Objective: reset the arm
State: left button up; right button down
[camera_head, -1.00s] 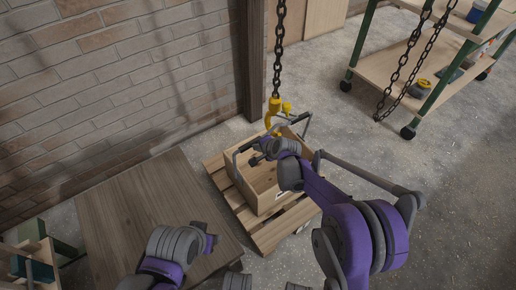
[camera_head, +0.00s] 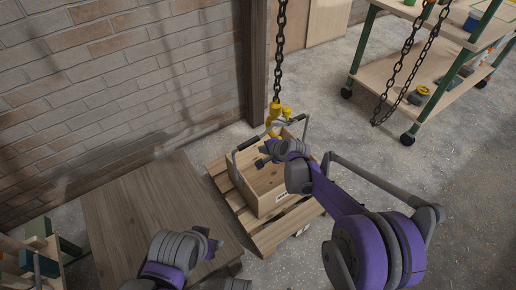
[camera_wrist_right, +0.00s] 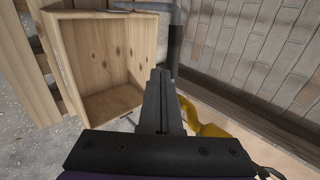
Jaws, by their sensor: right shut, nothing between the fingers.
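My right arm reaches from the lower right in the head view. Its gripper (camera_head: 263,162) is over the open wooden crate (camera_head: 262,203), close to the crate's dark handle (camera_head: 244,142). In the right wrist view the right gripper's fingers (camera_wrist_right: 160,76) are together and empty, with the crate (camera_wrist_right: 110,50) beyond them on the left. My left arm shows at the bottom left of the head view, over the table. Its gripper (camera_head: 213,245) is small and partly hidden, so its jaws cannot be read.
The crate stands on a wooden pallet (camera_head: 258,233). A yellow hook (camera_head: 275,115) hangs on a chain (camera_head: 280,50) close behind my right gripper and also shows in the wrist view (camera_wrist_right: 200,118). A brown table (camera_head: 140,205) is left; a shelf cart (camera_head: 400,75) stands back right.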

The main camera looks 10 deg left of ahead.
pick_arm(q)
jog(key=shift+w+a+r+p, duration=0.15)
jog(key=shift+r+p, duration=0.45)
jog(key=shift+r, duration=0.3)
pick_arm(e)
jog(key=v, duration=0.6)
jog(key=shift+w+a+r, duration=0.2)
jog(key=shift+w+r, duration=0.1)
jog(key=s+d+r+n+h, duration=0.2)
jog(key=s+d+r, duration=0.3)
jog(key=s+d, duration=0.25)
jog(key=s+d+n+g+h, duration=0.1)
jog(key=s+d+n, duration=0.1)
jog(key=s+d, duration=0.55)
jog(key=s+d+n+h, duration=0.2)
jog(key=s+d+n, duration=0.15)
jog(key=s, duration=0.65)
jog(key=s+d+n+g+h, duration=0.1)
jog(key=s+d, duration=0.6)
jog(key=s, duration=0.2)
pick_arm(q)
notch_tip(320, 180, up, 22)
jog(key=w+t+p, duration=0.1)
jog(key=p, duration=1.8)
jog(key=shift+w, duration=0.3)
pick_arm(e)
notch_tip(320, 180, up, 21)
jog(key=t, duration=0.1)
jog(key=shift+w+r, duration=0.2)
